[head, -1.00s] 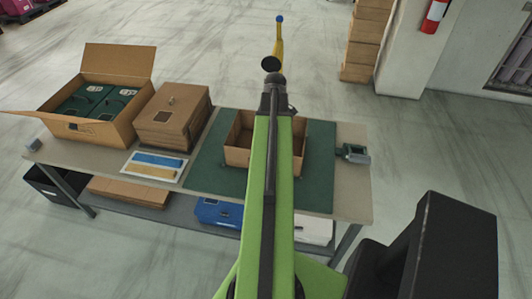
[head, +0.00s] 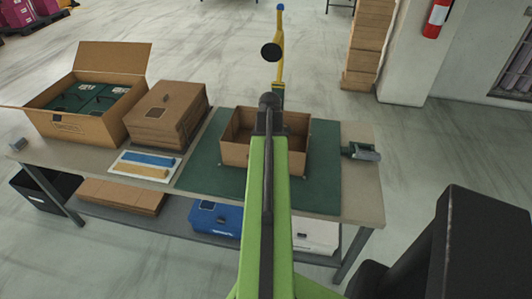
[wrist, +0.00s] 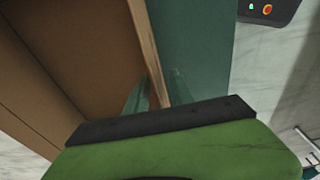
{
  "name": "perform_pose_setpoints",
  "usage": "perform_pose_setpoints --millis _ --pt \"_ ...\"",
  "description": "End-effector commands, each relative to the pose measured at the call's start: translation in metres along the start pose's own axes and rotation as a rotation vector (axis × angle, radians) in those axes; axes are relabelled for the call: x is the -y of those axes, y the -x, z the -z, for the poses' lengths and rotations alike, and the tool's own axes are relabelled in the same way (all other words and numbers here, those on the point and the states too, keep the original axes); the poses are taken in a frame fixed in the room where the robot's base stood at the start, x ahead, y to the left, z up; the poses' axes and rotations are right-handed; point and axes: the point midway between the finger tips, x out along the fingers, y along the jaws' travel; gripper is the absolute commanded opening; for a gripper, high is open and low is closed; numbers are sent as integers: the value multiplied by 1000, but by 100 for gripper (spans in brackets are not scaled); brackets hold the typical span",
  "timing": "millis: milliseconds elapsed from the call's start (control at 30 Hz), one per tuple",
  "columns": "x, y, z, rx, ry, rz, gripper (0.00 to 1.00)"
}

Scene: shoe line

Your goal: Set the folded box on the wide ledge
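The folded box (head: 238,155) is an open-topped brown carton. It stands upright on a green mat on the workbench. My arm covers its middle and part of its right side in the head view. In the wrist view a wall of the box (wrist: 149,45) runs down between the two teal fingertips of my gripper (wrist: 160,88), one finger on either side of it. Whether the fingers press on the wall is not clear. I cannot make out which surface is the wide ledge.
On the bench (head: 362,200) stand an open carton of green items (head: 75,125), a closed brown box (head: 165,118) and a card with blue and yellow strips (head: 145,165). A small grey device (head: 361,152) sits at the right edge. The lower shelf holds a blue box (head: 215,220).

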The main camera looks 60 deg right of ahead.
Motion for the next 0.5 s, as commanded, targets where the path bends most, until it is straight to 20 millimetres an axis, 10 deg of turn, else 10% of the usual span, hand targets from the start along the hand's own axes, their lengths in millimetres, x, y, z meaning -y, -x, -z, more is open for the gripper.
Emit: perform_pose_setpoints --millis 200,500 --pt "0 -2 0 0 0 0 29" --pt "0 -2 0 0 -1 0 0"
